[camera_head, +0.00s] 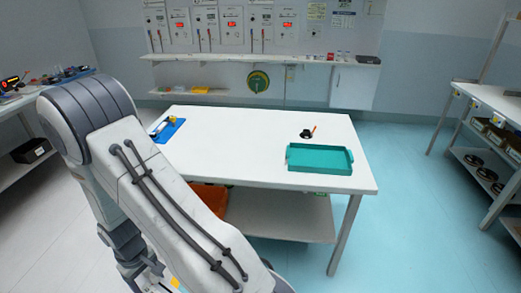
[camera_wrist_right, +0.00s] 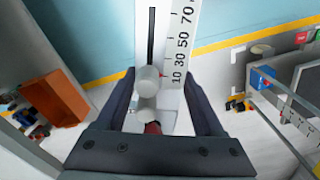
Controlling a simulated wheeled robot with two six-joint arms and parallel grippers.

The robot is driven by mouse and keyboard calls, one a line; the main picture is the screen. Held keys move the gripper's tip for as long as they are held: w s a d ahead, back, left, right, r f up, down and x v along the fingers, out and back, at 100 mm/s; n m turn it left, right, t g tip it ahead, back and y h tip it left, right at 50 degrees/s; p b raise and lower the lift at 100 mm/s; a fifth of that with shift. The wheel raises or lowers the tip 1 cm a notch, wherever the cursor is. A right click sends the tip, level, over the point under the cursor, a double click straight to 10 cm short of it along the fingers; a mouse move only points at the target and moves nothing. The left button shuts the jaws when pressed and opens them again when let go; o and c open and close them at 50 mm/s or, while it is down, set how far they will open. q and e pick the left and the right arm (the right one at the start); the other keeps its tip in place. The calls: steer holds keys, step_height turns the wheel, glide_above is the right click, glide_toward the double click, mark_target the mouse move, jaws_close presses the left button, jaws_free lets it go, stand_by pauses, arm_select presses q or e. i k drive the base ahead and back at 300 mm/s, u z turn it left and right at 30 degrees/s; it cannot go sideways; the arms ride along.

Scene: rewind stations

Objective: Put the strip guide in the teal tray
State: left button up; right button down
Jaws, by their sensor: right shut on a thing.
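The teal tray (camera_head: 320,168) sits on the right front of the white table and looks empty in the head view. In the right wrist view my right gripper (camera_wrist_right: 158,75) is shut on a white plate with a black slot, a printed scale and grey round posts, which appears to be the strip guide (camera_wrist_right: 183,40). The plate runs up out of the picture, and floor and wall show behind it. Its lower end is partly hidden between the fingers. My left gripper is not in view.
A blue tray (camera_head: 161,136) with small items lies at the table's left. A small black object (camera_head: 306,133) lies behind the teal tray. The middle of the white table (camera_head: 240,145) is clear. Shelving (camera_head: 490,104) stands at the right. My arm covers the left foreground.

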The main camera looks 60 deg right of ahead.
mark_target(331, 161)
steer(key=z, duration=2.35)
steer(key=i, duration=0.2)
